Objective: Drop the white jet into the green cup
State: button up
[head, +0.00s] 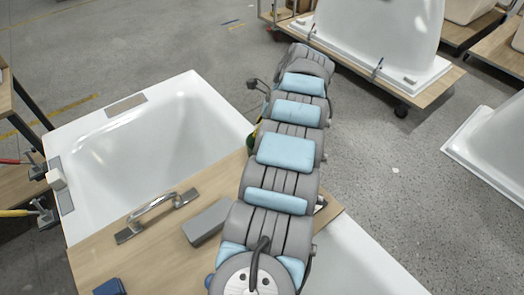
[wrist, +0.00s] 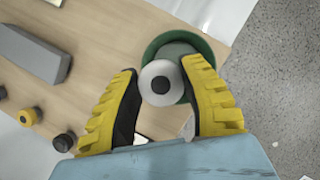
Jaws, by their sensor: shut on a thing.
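The white jet (wrist: 148,75), a round disc with a dark centre, sits between the yellow-and-black fingers of my gripper (wrist: 160,70) in the wrist view. My gripper is shut on it. The green cup (wrist: 208,44) is directly beyond the jet, seen from above. The jet overlaps the cup's opening in the picture, toward its lower left. I cannot tell how high the jet is over the rim. In the head view my arm mostly hides the gripper, the jet and the cup.
A wooden board (head: 160,262) lies across a white bathtub shell (head: 85,150). It carries a metal handle (head: 157,214) and a grey block (head: 207,222). In the wrist view a yellow-ringed jet (wrist: 28,117) and a black piece (wrist: 63,141) lie left of my gripper.

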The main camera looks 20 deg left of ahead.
jog(key=shift+f+b, duration=1.65)
jog(key=shift+f, duration=1.25)
jog(key=o, duration=1.1)
jog(key=shift+o, duration=0.2)
jog(key=shift+r, duration=0.1)
jog(key=v, duration=0.7)
jog(key=shift+r, duration=0.2)
jog(key=shift+d, duration=0.1)
